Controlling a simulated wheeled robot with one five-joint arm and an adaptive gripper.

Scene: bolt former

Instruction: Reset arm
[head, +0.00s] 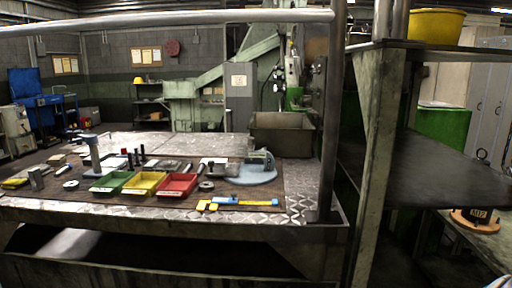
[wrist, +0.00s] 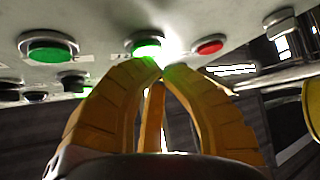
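My gripper (wrist: 155,66) has yellow-orange fingers, and their tips come together in the wrist view with nothing visible between them. The tips are right at a lit green button (wrist: 147,49) on a pale control panel (wrist: 107,18); I cannot tell whether they touch it. An unlit green button (wrist: 48,47) is to the left and a red button (wrist: 208,46) to the right. My gripper and the panel buttons cannot be made out in the head view.
A metal post (head: 329,120) and a dark shelf (head: 430,172) stand at the right. A yellow tub (head: 436,24) sits above.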

